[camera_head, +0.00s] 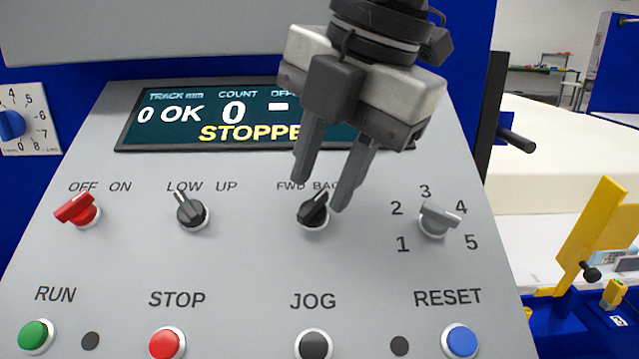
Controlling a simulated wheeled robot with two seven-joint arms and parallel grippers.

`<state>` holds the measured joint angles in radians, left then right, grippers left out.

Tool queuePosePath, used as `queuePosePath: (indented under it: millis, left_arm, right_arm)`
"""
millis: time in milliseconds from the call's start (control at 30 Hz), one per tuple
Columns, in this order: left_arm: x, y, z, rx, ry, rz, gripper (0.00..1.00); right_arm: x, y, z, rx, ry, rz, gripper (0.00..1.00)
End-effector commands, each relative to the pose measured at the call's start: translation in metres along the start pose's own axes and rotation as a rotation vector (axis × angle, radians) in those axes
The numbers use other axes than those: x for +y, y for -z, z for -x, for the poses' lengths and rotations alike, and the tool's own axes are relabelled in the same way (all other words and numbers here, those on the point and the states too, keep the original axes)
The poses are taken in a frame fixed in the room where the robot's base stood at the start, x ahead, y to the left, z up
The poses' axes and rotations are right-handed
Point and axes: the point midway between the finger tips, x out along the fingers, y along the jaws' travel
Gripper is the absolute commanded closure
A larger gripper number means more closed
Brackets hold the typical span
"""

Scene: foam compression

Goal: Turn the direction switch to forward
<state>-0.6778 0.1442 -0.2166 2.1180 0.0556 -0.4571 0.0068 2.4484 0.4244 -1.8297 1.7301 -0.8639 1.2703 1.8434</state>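The direction switch (312,214) is a black rotary knob under the FWD and BACK labels on the grey control panel. Its handle leans up and to the right, toward the BACK side; the BACK label is partly hidden by a finger. My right gripper (320,196) comes down from the top of the view. Its two dark fingers are apart, with one tip up and left of the knob and the other just right of its handle. Whether either finger touches the knob I cannot tell. My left gripper is not in view.
The display (235,118) reads STOPPE, partly covered by my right gripper. A red OFF/ON switch (78,209), a LOW/UP switch (191,211) and a grey numbered selector (437,219) flank the knob. Below are RUN (36,335), STOP (166,343), JOG (313,345) and RESET (461,341) buttons.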

Motion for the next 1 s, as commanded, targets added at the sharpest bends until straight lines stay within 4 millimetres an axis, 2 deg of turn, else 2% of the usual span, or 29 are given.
queuePosePath:
  millis: [100, 200, 500, 533, 633, 1000]
  left_arm:
    - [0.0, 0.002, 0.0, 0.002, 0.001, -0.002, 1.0]
    - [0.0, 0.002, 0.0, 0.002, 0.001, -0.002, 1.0]
    - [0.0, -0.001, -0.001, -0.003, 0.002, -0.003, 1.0]
    - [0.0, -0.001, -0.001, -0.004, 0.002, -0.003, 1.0]
    - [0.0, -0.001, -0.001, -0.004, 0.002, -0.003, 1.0]
    - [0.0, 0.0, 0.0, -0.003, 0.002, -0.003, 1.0]
  right_arm:
    - [0.0, 0.0, -0.014, -0.001, 0.003, 0.0, 0.69]
    - [0.0, 0.0, -0.019, 0.0, 0.0, -0.001, 0.69]
    - [0.0, 0.0, -0.022, -0.001, 0.0, -0.001, 0.69]
    - [0.0, 0.0, -0.022, -0.001, 0.0, -0.001, 0.72]
    - [0.0, 0.0, -0.022, -0.001, 0.0, -0.001, 0.99]
    - [0.001, 0.0, -0.022, 0.001, 0.017, 0.035, 0.99]
